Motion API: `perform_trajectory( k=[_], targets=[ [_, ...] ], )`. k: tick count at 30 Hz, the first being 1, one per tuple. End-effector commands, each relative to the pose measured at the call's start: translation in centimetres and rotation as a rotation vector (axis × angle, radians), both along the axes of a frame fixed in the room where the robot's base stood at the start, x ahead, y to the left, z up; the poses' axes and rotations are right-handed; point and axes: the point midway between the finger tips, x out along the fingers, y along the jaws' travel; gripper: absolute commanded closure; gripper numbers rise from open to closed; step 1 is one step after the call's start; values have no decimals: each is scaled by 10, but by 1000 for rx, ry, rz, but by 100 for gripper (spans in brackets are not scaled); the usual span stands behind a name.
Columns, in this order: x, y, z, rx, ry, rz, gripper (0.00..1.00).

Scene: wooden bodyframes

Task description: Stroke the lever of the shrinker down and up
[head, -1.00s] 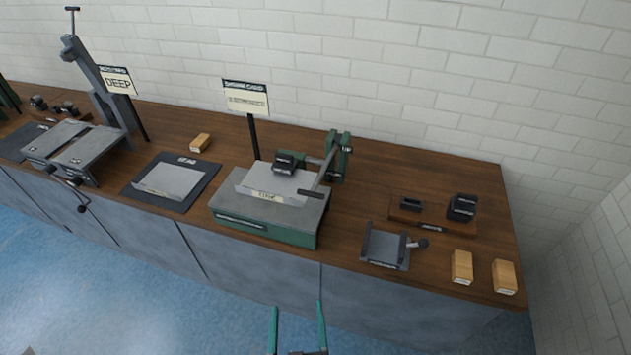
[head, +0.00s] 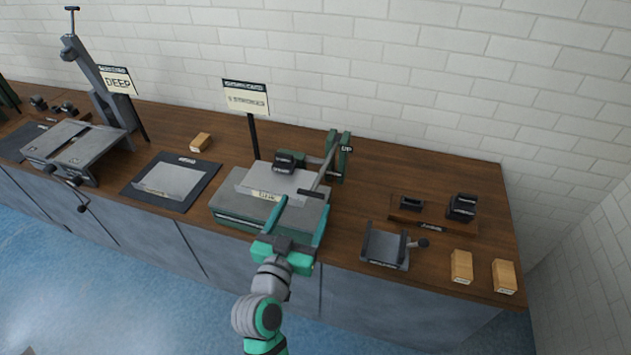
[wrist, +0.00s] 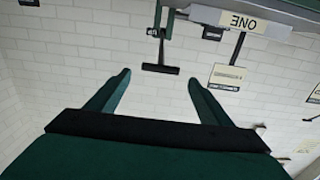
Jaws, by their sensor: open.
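The shrinker (head: 230,216) is a green and grey machine on the wooden bench, with a grey bent sheet (head: 270,183) on top and a dark jaw block behind it. Its lever (head: 325,172) is a grey arm on the green post at the right, with a dark grip at its lower end. In the wrist view the lever's dark crossbar grip (wrist: 160,69) hangs ahead, between and beyond the fingertips. My gripper (head: 300,218) is open and empty at the shrinker's front right. It stands apart from the lever in the wrist view and hides part of the shrinker's front.
A sign (head: 246,97) stands on a post behind the shrinker. A dark mat (head: 205,192) with a sheet lies to the left. A small grey fixture (head: 385,246), a wooden rack (head: 430,217) and wooden blocks (head: 462,267) stand to the right.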

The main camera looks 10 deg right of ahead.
Motion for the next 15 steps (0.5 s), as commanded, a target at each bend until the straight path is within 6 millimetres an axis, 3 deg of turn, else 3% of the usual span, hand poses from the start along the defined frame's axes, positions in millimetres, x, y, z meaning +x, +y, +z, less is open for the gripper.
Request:
perform_trajectory(
  k=[15],
  targets=[
    [75,-33,0,-1,-1,0,27]
  ],
)
